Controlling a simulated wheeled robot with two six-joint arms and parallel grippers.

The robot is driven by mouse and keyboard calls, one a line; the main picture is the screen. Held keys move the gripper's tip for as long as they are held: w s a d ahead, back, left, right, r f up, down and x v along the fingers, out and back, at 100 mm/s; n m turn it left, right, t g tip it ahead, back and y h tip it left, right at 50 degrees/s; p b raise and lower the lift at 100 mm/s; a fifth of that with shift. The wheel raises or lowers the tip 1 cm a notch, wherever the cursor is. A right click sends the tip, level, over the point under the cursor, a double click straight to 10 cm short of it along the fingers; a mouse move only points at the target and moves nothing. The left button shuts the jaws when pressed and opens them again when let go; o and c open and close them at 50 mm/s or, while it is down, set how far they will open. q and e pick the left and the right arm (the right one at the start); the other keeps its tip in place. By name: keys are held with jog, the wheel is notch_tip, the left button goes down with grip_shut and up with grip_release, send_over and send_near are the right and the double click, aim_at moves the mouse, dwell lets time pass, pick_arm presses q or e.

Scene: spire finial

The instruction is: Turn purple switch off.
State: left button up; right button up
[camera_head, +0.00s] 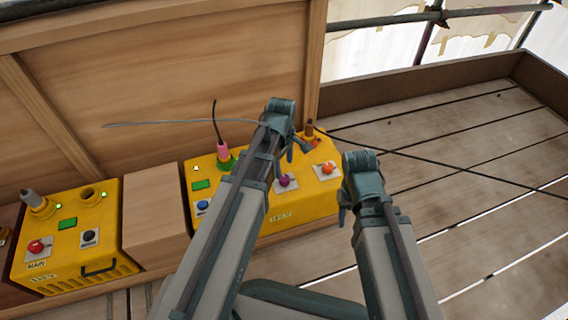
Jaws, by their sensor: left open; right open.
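The purple switch (285,181) is a small purple knob on a pale plate on the front of the right yellow box (260,228). My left gripper (296,150) hangs over this box, above and slightly right of the purple switch, open with nothing seen in it. I cannot tell how far it is from the knob. My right gripper (343,213) is open beside the box's right end, partly hidden by its own arm. The switch's exact position is too small to tell. My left arm covers the middle of the box.
An orange knob (328,168) sits right of the purple switch, and a blue button (202,205) sits left. A pink and green plug (224,155) stands on top. A second yellow box (70,240) is at left, past a wooden block (152,215). Planks (480,190) at right are clear.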

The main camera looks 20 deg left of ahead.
aim_at(283, 179)
pick_arm(q)
notch_tip(283, 179, up, 7)
jog(key=p, duration=0.6)
jog(key=shift+s+r, duration=0.15)
jog(key=shift+s, duration=0.05)
jog(key=s+d+r+m+y+p, duration=0.2)
jog(key=s+d+m, duration=1.05)
jog(key=m, duration=0.55)
notch_tip(283, 179, up, 38)
jog(key=s+a+p, duration=0.1)
jog(key=a+p, duration=0.1)
jog(key=p, duration=3.6)
jog(key=shift+g+h, duration=0.3)
jog(key=shift+g, duration=0.1)
jog(key=shift+f, duration=0.1)
